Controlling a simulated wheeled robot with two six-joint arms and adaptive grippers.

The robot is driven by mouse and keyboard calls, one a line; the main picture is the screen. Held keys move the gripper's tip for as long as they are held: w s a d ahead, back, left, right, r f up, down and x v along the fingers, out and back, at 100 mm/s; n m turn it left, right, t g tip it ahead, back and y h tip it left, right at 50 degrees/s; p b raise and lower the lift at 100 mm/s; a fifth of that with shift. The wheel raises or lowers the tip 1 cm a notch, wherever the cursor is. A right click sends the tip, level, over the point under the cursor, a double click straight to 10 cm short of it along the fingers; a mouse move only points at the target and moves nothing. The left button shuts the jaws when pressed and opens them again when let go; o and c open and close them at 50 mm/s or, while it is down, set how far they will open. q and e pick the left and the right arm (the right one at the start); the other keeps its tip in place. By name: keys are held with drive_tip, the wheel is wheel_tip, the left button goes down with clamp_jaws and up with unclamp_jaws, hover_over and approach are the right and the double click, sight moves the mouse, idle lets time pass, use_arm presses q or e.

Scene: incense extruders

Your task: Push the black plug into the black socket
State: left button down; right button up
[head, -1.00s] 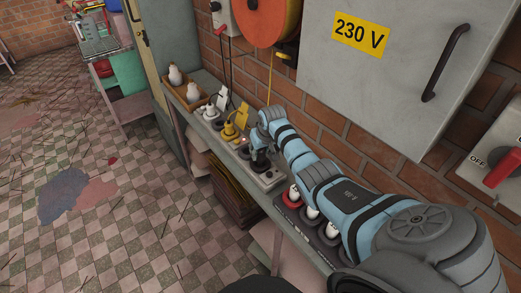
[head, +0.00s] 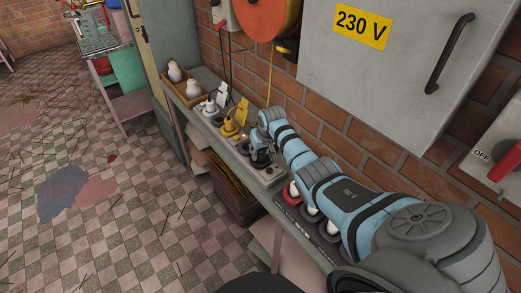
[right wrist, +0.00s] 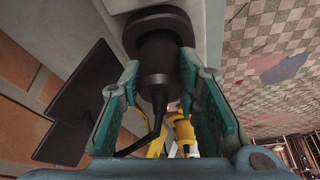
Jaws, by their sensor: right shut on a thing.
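In the right wrist view the black plug (right wrist: 158,65) is between the two teal fingers of my right gripper (right wrist: 160,100), which is shut on it. The plug lines up with the wide round black socket (right wrist: 155,20) and appears to meet it; how deep it sits cannot be told. Its black cable hangs from the back of the plug, beside a flat black tag (right wrist: 72,88). In the head view my right gripper (head: 262,157) is down at the socket bench and mostly hides the plug and socket. My left gripper is not in view.
A yellow plug (head: 229,130) and a white plug (head: 207,107) stand farther along the narrow bench. A dark tray (head: 292,210) with white-topped items lies nearer, under my right arm. The brick wall and grey 230 V cabinet (head: 390,70) bound the right side.

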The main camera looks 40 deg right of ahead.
drive_tip(key=shift+f, duration=0.35)
drive_tip(key=o, duration=1.2)
drive_tip(key=shift+o, duration=0.2)
